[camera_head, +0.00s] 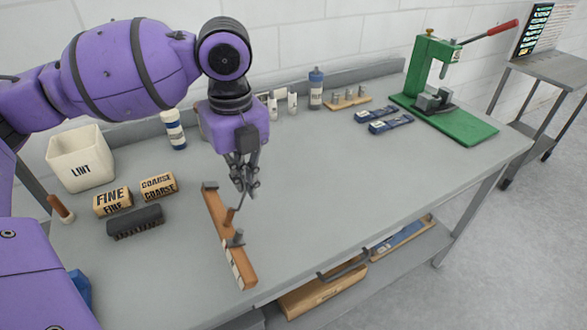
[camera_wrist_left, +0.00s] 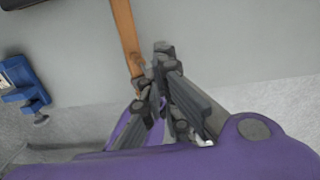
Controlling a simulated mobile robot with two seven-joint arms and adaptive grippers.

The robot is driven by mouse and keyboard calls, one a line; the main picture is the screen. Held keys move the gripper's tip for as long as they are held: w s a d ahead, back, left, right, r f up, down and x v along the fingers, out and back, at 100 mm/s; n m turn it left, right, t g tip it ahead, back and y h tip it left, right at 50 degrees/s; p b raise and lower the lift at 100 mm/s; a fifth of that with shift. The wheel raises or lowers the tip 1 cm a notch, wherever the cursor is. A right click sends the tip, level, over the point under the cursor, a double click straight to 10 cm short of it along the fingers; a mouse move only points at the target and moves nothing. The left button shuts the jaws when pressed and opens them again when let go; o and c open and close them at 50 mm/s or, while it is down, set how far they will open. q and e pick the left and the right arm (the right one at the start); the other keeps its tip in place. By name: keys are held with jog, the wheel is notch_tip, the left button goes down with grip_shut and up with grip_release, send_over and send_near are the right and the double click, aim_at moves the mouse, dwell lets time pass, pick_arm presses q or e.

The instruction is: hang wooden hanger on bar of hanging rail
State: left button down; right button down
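I see no wooden hanger and no hanging rail in either view. A long wooden strip (camera_head: 222,230) with grey metal fittings, a short peg and a pale label lies on the grey bench; part of it shows in the left wrist view (camera_wrist_left: 124,30). My left gripper (camera_head: 247,190) points down above the bench, just beyond the strip's middle and to its right. Its fingers (camera_wrist_left: 152,68) are close together in the left wrist view; I cannot tell whether they are fully shut, and I see nothing held. My right gripper is not in view.
On the bench (camera_head: 320,190) are a white LINT bin (camera_head: 80,160), FINE (camera_head: 113,202) and COARSE (camera_head: 158,187) blocks, a dark brush (camera_head: 135,222), bottles at the back, blue packets (camera_head: 390,125) and a green press (camera_head: 440,110). The bench's middle right is clear. A lower shelf holds trays.

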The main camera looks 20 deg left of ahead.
pick_arm(q)
notch_tip(320, 180, down, 3)
jog(key=shift+a+f, duration=0.1)
jog(key=shift+f, duration=0.2)
jog(key=c, duration=2)
grip_release()
jog(key=shift+f, duration=0.1)
jog(key=r, duration=0.8)
jog(key=r+p, duration=0.1)
jog(key=r, duration=0.3)
jog(key=shift+d+r, duration=0.25)
